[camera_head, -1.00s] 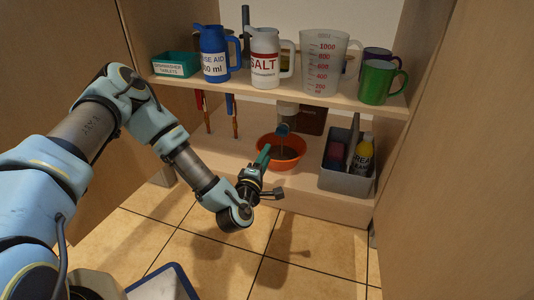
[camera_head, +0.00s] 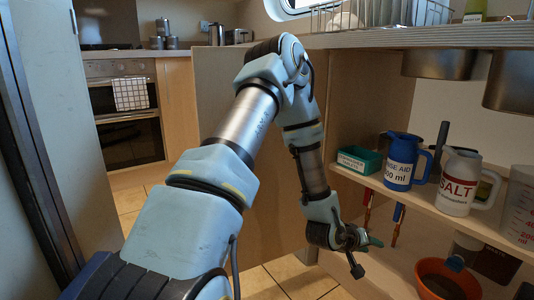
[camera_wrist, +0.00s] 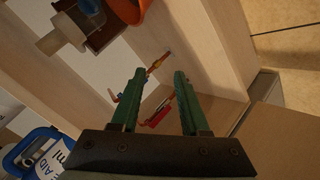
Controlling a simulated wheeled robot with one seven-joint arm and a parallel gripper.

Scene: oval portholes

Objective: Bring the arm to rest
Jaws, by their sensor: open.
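My gripper (camera_head: 366,250) is in front of the open cabinet, below the level of its middle shelf, at the end of my bent blue and silver arm. In the wrist view my gripper (camera_wrist: 158,95) shows two green fingers standing apart with nothing held between them.
The shelf (camera_head: 460,224) carries a green box (camera_head: 359,160), a blue jug (camera_head: 401,162), a white salt jug (camera_head: 458,184) and a clear measuring jug (camera_head: 520,205). An orange bowl (camera_head: 447,282) is lower right. A sink counter (camera_head: 420,37) is above. An oven (camera_head: 125,110) stands far left.

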